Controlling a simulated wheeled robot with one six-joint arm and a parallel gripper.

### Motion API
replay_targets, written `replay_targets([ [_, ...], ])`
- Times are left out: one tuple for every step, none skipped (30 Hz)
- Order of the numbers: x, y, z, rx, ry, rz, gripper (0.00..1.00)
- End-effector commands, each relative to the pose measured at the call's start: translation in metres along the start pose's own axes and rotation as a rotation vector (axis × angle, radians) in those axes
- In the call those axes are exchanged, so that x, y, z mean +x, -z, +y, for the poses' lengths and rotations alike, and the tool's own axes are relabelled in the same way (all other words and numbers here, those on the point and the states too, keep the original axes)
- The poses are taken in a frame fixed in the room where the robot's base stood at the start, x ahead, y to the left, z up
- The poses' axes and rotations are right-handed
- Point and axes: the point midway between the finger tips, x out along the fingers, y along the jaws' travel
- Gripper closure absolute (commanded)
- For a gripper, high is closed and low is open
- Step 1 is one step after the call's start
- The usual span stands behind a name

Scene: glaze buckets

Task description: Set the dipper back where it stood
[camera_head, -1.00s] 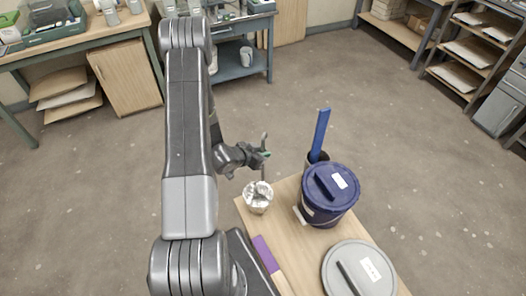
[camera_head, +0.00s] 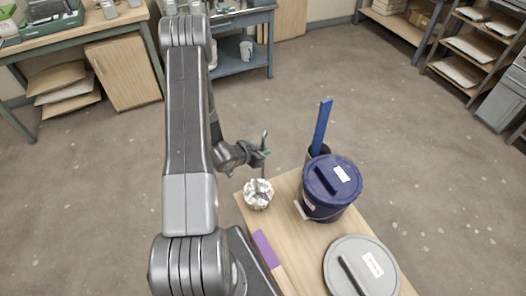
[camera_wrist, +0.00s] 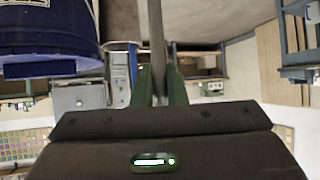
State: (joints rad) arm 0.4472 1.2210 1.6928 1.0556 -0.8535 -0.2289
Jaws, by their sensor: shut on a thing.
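In the wrist view the handle (camera_wrist: 157,35) runs upright between the two green fingers of my gripper (camera_wrist: 160,85). A shiny silver can (camera_head: 258,194) stands on the table corner directly below. The dipper's lower end meets the can's outline in the head view; I cannot tell whether it is inside, touching or above it.
On the table (camera_head: 296,243) stand a lidded dark blue bucket (camera_head: 330,188), a dark holder with a blue strip (camera_head: 322,127), a grey-lidded bucket (camera_head: 375,250) and a purple block (camera_head: 265,249). The blue bucket also shows in the wrist view (camera_wrist: 45,30). The floor beyond is clear.

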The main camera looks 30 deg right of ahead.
Motion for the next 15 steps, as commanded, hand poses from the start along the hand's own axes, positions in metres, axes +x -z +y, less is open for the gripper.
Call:
replay_targets([
  [0.0012,-0.0016,0.0000,0.000,0.000,0.000,1.00],
  [0.0015,-0.0021,0.0000,0.000,0.000,0.000,1.00],
  [0.0020,-0.0028,0.0000,0.000,0.000,0.000,1.00],
  [0.0023,-0.0033,0.0000,0.000,0.000,0.000,1.00],
  [0.0027,-0.0038,0.0000,0.000,0.000,0.000,1.00],
  [0.0023,-0.0032,-0.0001,0.000,0.000,0.001,0.84],
  [0.0021,-0.0029,0.0000,0.000,0.000,0.000,0.78],
  [0.0020,-0.0029,0.0000,0.000,0.000,0.000,0.72],
  [0.0020,-0.0029,0.0000,0.000,0.000,0.000,0.64],
  [0.0020,-0.0029,0.0000,0.000,0.000,0.000,0.62],
  [0.0020,-0.0029,0.0000,0.000,0.000,0.000,0.62],
  [0.0020,-0.0029,0.0000,0.000,0.000,0.000,0.62],
  [0.0020,-0.0030,0.0000,0.000,0.000,0.000,0.62],
  [0.0020,-0.0030,0.0000,0.000,0.000,0.000,0.62],
  [0.0020,-0.0030,0.0000,0.000,0.000,0.000,0.62],
])
